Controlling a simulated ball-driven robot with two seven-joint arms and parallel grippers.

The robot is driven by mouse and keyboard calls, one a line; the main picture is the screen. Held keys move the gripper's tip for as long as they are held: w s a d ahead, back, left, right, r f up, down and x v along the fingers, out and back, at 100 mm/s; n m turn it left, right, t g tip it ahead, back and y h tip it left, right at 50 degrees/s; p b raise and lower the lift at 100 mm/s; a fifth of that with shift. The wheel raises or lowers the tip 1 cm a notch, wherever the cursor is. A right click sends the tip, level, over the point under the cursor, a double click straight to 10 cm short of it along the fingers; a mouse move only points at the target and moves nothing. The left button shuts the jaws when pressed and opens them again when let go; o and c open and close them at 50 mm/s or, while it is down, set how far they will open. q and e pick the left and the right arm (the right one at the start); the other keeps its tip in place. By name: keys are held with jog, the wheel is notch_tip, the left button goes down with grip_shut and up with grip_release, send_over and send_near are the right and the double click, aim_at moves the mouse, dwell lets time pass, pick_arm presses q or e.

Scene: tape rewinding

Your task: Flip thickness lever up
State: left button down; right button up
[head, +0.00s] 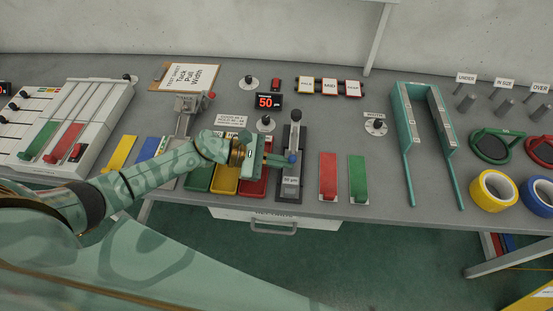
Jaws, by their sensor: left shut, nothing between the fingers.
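The thickness unit stands at the front middle of the bench: a dark base plate (290,195), a grey upright with a black knob (296,115) on top, and a small label on its lower part. My gripper hides part of the unit's left side. My right gripper is out of view.
Red (328,176) and green (358,178) paddles lie to the right. A yellow tray (225,181) lies under my left arm. A red 50 display (269,101) stands behind. A green U-shaped frame (408,150) and tape rolls (493,190) are farther right.

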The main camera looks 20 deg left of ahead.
pick_arm(q)
jog(key=shift+s+r+n+g, duration=0.25)
jog(key=shift+r+n+g, duration=0.25)
jog(key=shift+r+n, duration=0.5)
jog(key=shift+s+r, duration=0.15)
jog(key=shift+r, duration=0.3)
